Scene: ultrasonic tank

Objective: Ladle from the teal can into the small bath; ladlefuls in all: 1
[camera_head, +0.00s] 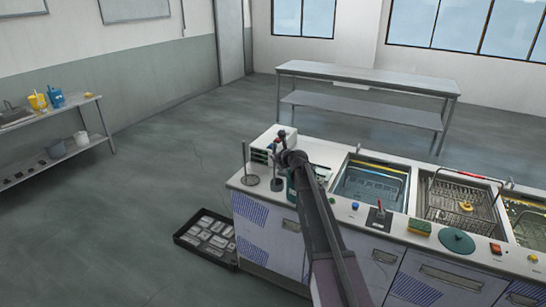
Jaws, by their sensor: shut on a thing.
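My arm reaches over the counter from the front, and my gripper (281,152) is at its far end, above the counter's left part. It is shut on what looks like the ladle, which is small and mostly hidden here. The teal can (291,190) stands on the counter just below my wrist, largely covered by my arm; its contents do not show. The leftmost sunken bath (372,188), with bluish liquid and a rack, lies right of my arm and appears to be the small bath.
A white unit (266,144) and a rod stand (246,181) are near my gripper. A basket (462,205) hangs in the middle tank. A sponge (419,227) and round teal lid (457,241) lie along the front edge. A black tray (208,238) is on the floor.

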